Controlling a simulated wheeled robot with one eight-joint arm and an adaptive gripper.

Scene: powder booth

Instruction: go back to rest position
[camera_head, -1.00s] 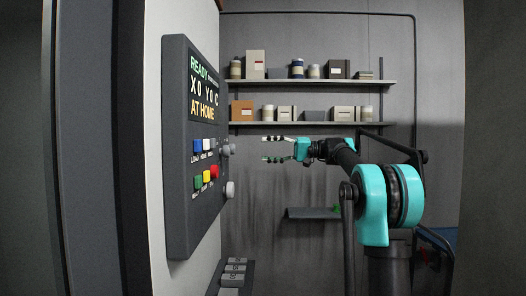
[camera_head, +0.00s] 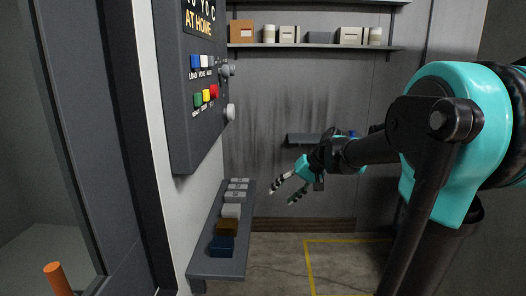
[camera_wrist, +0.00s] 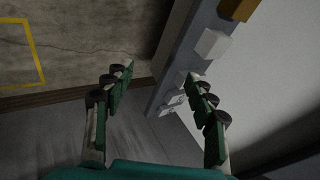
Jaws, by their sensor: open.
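My gripper (camera_head: 286,189) is open and empty. It hangs in free air to the right of the control panel and the low shelf, tilted down and to the left in the head view. My teal and black arm reaches in from the right of the head view. No rest position is marked in the frames.
The control panel (camera_head: 190,85) with coloured buttons is on the left wall. Below it a narrow shelf (camera_head: 207,268) holds several small blocks. A wall shelf (camera_head: 310,47) holds boxes and cans. Yellow lines (camera_head: 310,265) mark the open floor. An orange post (camera_head: 58,280) stands lower left.

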